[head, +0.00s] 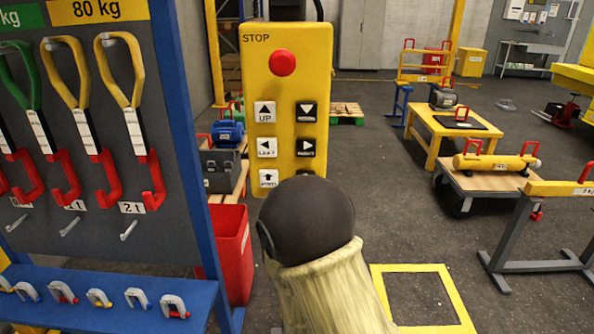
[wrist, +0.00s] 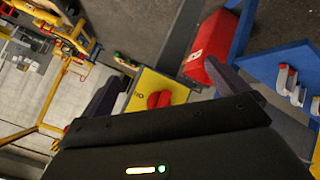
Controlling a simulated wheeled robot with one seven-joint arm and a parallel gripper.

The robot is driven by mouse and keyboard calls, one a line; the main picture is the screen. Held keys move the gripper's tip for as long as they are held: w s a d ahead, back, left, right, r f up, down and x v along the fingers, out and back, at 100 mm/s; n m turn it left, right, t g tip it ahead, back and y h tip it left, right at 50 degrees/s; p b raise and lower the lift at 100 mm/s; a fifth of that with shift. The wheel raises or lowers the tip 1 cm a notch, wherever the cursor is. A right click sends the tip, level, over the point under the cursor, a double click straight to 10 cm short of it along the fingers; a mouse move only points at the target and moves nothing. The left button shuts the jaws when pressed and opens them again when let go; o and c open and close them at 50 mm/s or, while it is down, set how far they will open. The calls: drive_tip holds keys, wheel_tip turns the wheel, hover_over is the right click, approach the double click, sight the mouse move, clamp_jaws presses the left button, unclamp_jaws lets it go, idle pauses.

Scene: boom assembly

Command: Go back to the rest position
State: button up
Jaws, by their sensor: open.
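My gripper (wrist: 165,72) is open, with its two dark fingers spread apart in the wrist view. Nothing shows held between them. A yellow control pendant (head: 318,60) with a red stop button (head: 282,63) and several arrow buttons hangs upright ahead in the head view. In the wrist view the pendant (wrist: 178,88) and its red button (wrist: 160,99) show beyond the gripper, between the fingers. Whether the gripper touches the pendant I cannot tell. In the head view my arm's dark rounded end covers the pendant's lower part, and the fingers are hidden.
A tool board (head: 110,235) with hooks and slings stands close on the left, above a blue shelf (head: 115,297) of shackles. A red bin (head: 232,240) is beside it. A yellow floor frame (head: 455,300) and a grey trestle (head: 520,215) are at right. The middle floor is clear.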

drive_tip(key=s+d+r+m+g+y, duration=0.1)
drive_tip(key=s+d+r+m+g, duration=0.6)
drive_tip(key=s+d+r, duration=0.45)
drive_tip(key=w+p+v, duration=0.2)
drive_tip(key=p+v, duration=0.9)
drive_tip(key=p, duration=0.3)
drive_tip(key=shift+w+d+r, duration=0.25)
drive_tip(key=shift+d+r, duration=0.05)
drive_tip(key=shift+r, duration=0.4)
